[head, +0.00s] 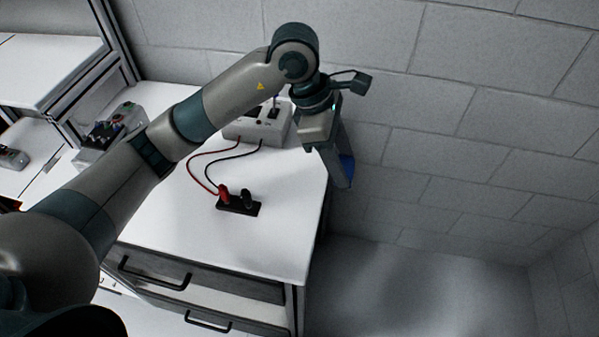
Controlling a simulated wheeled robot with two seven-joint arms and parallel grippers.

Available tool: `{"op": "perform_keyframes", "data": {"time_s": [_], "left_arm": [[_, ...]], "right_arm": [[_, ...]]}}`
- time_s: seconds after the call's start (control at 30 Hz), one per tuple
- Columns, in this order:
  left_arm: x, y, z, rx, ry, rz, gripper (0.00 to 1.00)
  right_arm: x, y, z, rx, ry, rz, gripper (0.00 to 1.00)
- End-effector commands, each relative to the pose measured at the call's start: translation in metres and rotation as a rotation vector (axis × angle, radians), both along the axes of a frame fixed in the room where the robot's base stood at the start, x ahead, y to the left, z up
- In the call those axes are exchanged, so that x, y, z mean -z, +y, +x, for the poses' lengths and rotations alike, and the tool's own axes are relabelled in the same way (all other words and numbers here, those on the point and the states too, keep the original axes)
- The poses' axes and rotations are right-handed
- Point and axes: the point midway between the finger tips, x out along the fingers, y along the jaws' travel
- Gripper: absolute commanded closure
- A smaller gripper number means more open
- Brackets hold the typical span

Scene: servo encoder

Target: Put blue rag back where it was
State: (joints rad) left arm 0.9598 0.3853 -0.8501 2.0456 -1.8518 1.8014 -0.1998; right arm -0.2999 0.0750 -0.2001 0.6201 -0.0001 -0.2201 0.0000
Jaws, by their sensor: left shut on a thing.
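My left gripper (338,178) is past the right edge of the white workbench top (270,225), pointing down, in front of the block wall. It is shut on the blue rag (347,168). Only a small blue patch of the rag shows beside the fingers; the rest is hidden by the gripper. My right gripper is not in view.
On the bench stand a white device (262,128) with red and black leads and a black block (238,205) with red and black plugs. Drawers (185,285) with dark handles are below. Another device (112,130) stands at left. The floor (410,290) at right is clear.

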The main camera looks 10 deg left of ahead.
Motion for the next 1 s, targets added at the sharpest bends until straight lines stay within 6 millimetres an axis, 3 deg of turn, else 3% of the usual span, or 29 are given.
{"op": "perform_keyframes", "data": {"time_s": [0.6,1.0], "left_arm": [[0.057,0.091,0.042,-0.005,0.003,0.001,0.73],[0.066,0.100,0.047,-0.001,-0.001,0.000,0.73]], "right_arm": [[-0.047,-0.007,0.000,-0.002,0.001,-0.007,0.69],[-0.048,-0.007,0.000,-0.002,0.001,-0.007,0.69]]}}
